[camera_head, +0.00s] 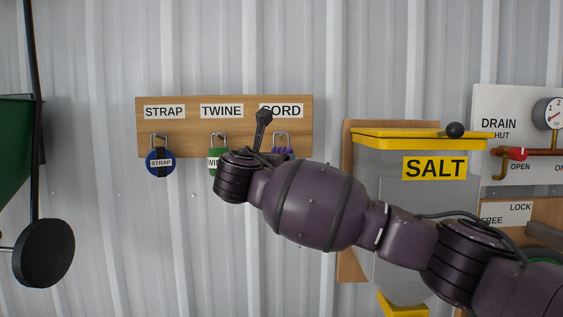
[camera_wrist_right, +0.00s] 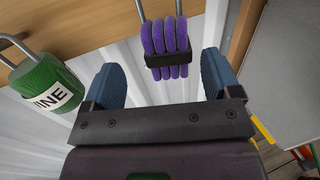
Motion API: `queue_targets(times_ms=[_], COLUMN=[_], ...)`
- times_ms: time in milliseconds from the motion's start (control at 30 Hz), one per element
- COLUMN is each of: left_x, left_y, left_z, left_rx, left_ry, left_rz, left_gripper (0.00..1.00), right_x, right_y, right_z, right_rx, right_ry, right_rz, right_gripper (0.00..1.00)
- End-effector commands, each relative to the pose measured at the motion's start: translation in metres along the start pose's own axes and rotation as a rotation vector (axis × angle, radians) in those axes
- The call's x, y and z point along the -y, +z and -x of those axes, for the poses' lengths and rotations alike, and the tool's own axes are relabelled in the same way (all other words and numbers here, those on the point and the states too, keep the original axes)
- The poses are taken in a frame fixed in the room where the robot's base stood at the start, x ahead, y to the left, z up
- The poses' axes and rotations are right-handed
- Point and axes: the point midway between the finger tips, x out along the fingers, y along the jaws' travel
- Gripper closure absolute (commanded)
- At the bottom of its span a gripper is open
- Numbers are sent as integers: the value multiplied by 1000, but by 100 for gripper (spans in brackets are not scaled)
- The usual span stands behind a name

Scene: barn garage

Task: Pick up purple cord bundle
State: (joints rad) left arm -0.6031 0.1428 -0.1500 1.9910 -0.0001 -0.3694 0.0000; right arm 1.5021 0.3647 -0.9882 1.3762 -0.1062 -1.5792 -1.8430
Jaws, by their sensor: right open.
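The purple cord bundle (camera_wrist_right: 166,36) hangs on a metal hook in the right wrist view, with a black band around its middle. In the head view only a small purple part of the bundle (camera_head: 283,150) shows under the CORD label, behind my right arm. My right gripper (camera_wrist_right: 166,75) is open, its two blue fingers on either side of the lower end of the bundle, with the bundle a little beyond or between the tips; I see no contact. In the head view my arm hides most of this gripper. My left gripper is not in view.
The wooden board (camera_head: 185,148) carries a blue strap roll (camera_head: 160,168) and a green twine roll (camera_head: 213,168) on hooks. The twine (camera_wrist_right: 50,86) hangs close to the left of my right gripper. A salt bin (camera_head: 405,185) stands to the right.

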Motion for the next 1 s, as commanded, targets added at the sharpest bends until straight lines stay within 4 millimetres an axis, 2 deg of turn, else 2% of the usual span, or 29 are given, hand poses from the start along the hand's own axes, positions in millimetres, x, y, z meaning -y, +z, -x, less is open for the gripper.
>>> queue_targets(times_ms=[167,533,867,1000], left_x=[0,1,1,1], left_y=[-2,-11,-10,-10], left_z=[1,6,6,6], left_rx=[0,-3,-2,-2], left_ry=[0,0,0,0], left_rz=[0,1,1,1], left_gripper=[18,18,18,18], right_x=[1,7,7,7], right_y=[-1,-5,-6,-6], right_z=[-9,-52,-58,-57], right_rx=[0,0,0,0], right_ry=[0,0,2,2], right_rz=[0,-1,-1,-1], right_gripper=[17,17,17,35])
